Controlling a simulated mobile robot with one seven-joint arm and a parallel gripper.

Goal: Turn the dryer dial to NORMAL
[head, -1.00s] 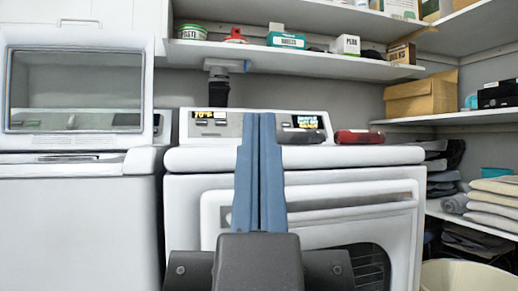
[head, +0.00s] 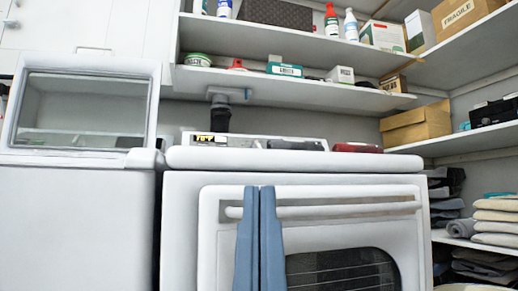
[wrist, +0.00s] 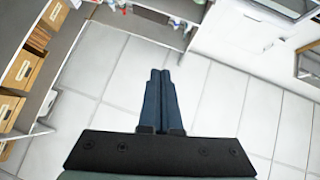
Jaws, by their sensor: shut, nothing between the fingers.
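The white dryer (head: 180,230) stands ahead in the head view, with a door, a long handle bar and a dark window. Only a thin strip of its control panel (head: 205,139) shows above the front edge of the top, with part of a yellow-lit display. I cannot make out a dial; the panel's lower part is hidden by the top's edge. My gripper (head: 259,190) is shut and empty, its blue fingers pointing up in front of the dryer door, below the panel. In the wrist view my gripper (wrist: 160,75) is shut over a tiled floor.
A dark item (head: 295,145) and a red item (head: 357,148) sit on the dryer top. A white washer (head: 75,220) with a raised lid stands left. Shelves with boxes and bottles hang above; a cardboard box (head: 415,124) and folded towels (head: 497,222) are right. The wrist view shows open floor.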

